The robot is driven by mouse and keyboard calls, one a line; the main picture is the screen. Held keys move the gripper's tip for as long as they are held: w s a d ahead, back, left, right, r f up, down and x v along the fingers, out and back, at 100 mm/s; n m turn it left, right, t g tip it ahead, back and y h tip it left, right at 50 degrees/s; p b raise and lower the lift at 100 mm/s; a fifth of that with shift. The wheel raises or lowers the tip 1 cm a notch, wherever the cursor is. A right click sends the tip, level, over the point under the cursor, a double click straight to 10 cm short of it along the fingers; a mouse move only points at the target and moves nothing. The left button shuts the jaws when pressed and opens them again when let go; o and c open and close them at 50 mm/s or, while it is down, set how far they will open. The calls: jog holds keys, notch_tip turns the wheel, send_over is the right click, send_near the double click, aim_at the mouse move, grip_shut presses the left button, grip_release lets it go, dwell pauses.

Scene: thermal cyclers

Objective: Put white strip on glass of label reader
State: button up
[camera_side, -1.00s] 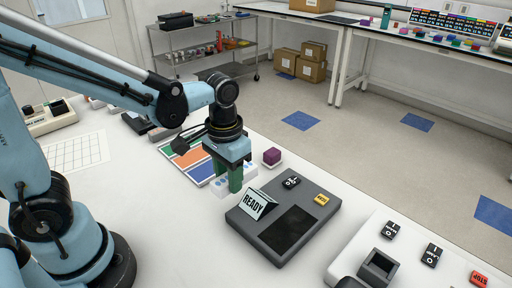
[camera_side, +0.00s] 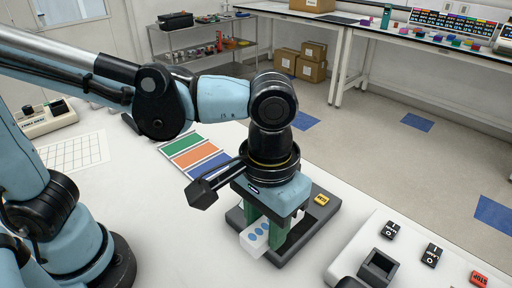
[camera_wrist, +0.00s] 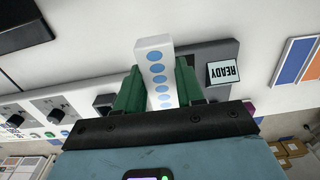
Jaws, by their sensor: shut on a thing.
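The white strip (camera_side: 254,238) with blue round spots is held between the green fingers of my gripper (camera_side: 266,230). In the wrist view the strip (camera_wrist: 158,75) sticks out lengthwise between the two fingers (camera_wrist: 157,92). The dark grey label reader (camera_side: 318,212) lies under and behind my gripper in the side view. Its dark glass is hidden by my gripper.
A white device with switches and a red STOP button (camera_side: 478,279) stands at the right. A card with green, orange and blue bands (camera_side: 195,152) lies behind.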

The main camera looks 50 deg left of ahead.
jog(key=w+a+f, duration=0.1)
jog(key=w+f, duration=0.1)
jog(key=w+a+f, duration=0.1)
jog(key=w+f, duration=0.1)
jog(key=w, duration=0.1)
jog(key=w+a+f, duration=0.1)
jog(key=w+f, duration=0.1)
jog(key=w, duration=0.1)
jog(key=shift+w+f, duration=0.15)
jog(key=shift+w, duration=0.1)
jog(key=shift+w+f, duration=0.1)
jog(key=shift+f, duration=2)
jog(key=shift+f, duration=0.1)
jog(key=o, duration=1)
jog(key=shift+o, duration=0.2)
